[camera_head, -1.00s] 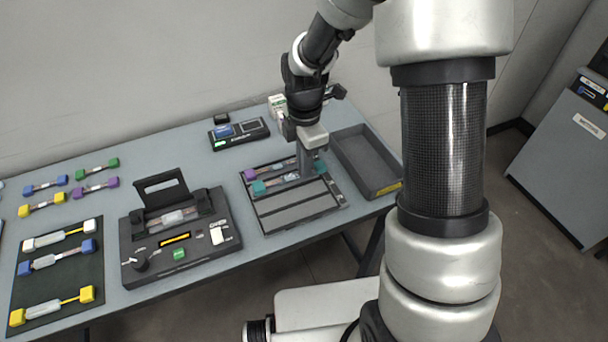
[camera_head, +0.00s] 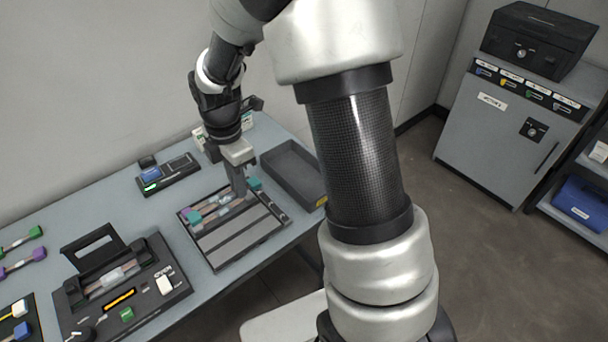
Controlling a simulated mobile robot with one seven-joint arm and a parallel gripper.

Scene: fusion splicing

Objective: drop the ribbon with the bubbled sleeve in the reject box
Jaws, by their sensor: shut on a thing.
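My gripper (camera_head: 240,195) points down over the slotted holder tray (camera_head: 238,245) and is shut on a ribbon with teal ends (camera_head: 255,184). The ribbon's other teal end (camera_head: 193,215) shows to the left, and its clear sleeve lies partly behind the fingers. I cannot tell whether it is lifted clear of the tray. A purple-ended ribbon (camera_head: 186,211) lies just behind it, mostly hidden. Bubbles in either sleeve are too small to make out. An open, empty grey box (camera_head: 281,181) with a yellow label stands right of the tray; its lettering is unreadable, so I cannot confirm it is the reject box.
The splicer (camera_head: 150,305) with its raised lid stands at the left front, and a small device with a screen (camera_head: 168,174) behind. Other ribbons lie at far left. A grey cabinet (camera_head: 490,135) bearing a black case (camera_head: 540,40) stands at right, beyond open floor.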

